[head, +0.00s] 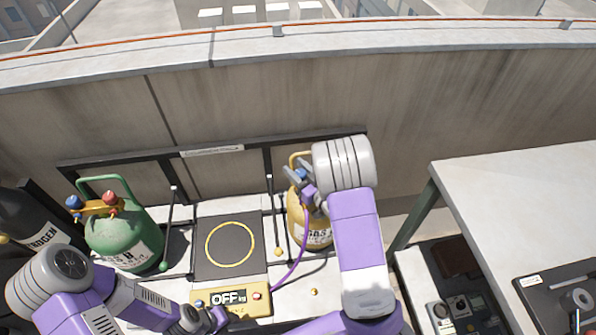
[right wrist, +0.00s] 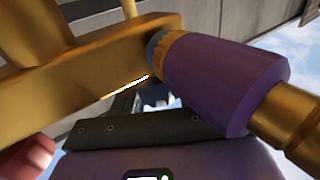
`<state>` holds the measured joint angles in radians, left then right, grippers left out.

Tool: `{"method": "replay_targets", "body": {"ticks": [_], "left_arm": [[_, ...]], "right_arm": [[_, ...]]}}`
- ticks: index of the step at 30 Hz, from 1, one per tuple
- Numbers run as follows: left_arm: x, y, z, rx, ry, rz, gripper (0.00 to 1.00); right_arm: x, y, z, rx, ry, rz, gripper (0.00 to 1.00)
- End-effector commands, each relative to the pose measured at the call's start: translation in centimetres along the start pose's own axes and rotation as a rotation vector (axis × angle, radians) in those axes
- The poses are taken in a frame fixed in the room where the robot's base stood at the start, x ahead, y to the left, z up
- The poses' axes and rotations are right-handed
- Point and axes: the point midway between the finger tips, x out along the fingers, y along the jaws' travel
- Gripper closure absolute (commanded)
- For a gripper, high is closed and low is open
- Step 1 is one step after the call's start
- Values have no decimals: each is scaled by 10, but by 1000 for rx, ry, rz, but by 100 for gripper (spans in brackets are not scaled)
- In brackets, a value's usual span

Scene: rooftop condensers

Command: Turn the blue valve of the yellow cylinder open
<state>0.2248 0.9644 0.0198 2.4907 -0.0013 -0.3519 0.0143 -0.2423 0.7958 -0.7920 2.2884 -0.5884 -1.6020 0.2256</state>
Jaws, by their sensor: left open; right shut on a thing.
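The yellow cylinder (head: 318,232) stands right of the scale, its top partly covered by my right arm. My right gripper (head: 302,182) is at the cylinder's top fittings. In the right wrist view, a brass valve body (right wrist: 85,75) and a purple hose fitting (right wrist: 215,82) fill the near view. Behind them a small bluish part, apparently the blue valve (right wrist: 157,92), shows between my right fingers, which look shut on it; it is mostly hidden. A red knob (right wrist: 28,160) shows at the lower left. My left gripper (head: 205,322) is low, near the scale's front, away from the cylinder.
A green cylinder (head: 125,240) with blue and red knobs stands at left beside a dark nitrogen cylinder (head: 40,232). A scale (head: 240,300) reading OFF has a bare plate (head: 208,262). A purple hose (head: 293,268) runs down from the yellow cylinder. A table (head: 520,190) stands at right.

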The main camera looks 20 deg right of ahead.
Motion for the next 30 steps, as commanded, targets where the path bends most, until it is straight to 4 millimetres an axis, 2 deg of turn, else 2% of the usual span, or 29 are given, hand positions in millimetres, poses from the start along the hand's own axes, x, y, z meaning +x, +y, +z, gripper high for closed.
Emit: {"method": "replay_targets", "body": {"ticks": [13, 30], "left_arm": [[12, -4, 0, 0, 0, 0, 57], [14, -5, -1, 0, 0, 0, 57]], "right_arm": [[-1, -2, 0, -3, 1, -255, 89], [0, -4, 0, 0, -1, -307, 89]]}}
